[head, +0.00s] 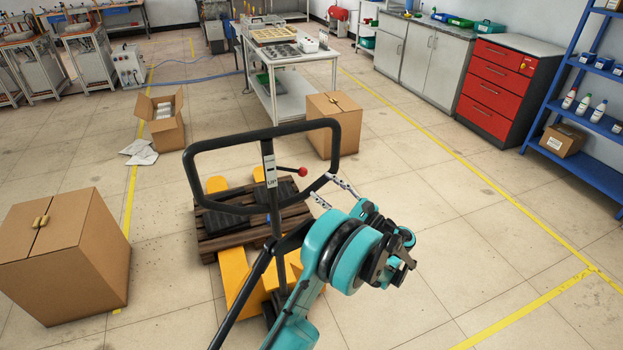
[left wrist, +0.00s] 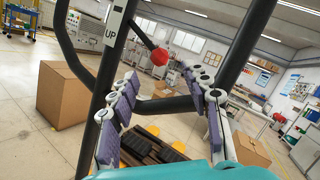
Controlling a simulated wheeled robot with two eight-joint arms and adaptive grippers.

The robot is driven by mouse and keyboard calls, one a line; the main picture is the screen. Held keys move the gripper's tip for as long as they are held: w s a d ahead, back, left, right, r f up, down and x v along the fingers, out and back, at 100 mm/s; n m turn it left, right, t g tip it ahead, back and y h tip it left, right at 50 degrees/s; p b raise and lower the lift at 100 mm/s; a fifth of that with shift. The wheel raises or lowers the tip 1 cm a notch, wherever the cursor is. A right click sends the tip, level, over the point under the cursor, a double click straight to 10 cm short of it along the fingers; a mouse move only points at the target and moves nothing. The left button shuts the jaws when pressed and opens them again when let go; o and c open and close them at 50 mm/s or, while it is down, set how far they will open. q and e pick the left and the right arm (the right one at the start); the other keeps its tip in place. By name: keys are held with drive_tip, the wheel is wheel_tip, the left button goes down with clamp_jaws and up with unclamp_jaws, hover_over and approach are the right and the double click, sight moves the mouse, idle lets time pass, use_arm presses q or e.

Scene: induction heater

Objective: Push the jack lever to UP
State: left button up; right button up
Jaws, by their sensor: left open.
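The jack lever is a short black rod with a red knob (head: 302,171), sticking out to the right from the pallet jack's handle post. The red knob also shows in the left wrist view (left wrist: 160,56), above and beyond my fingertips. A white label reading UP (head: 270,171) is on the post beside the lever. The black loop handle (head: 190,165) surrounds the lever. My left gripper (head: 332,192) is open and empty, close to the right side of the loop, to the right of and below the knob. The knob is not between its fingers. My right gripper is not in view.
The yellow jack (head: 235,275) is under a wooden pallet (head: 212,243) bearing dark blocks. Cardboard boxes stand at the left (head: 65,255) and behind the handle (head: 340,130). A white table (head: 290,97) stands farther back. The floor at the right is clear.

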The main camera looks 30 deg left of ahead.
use_arm(q)
drive_tip(key=shift+v, duration=1.55)
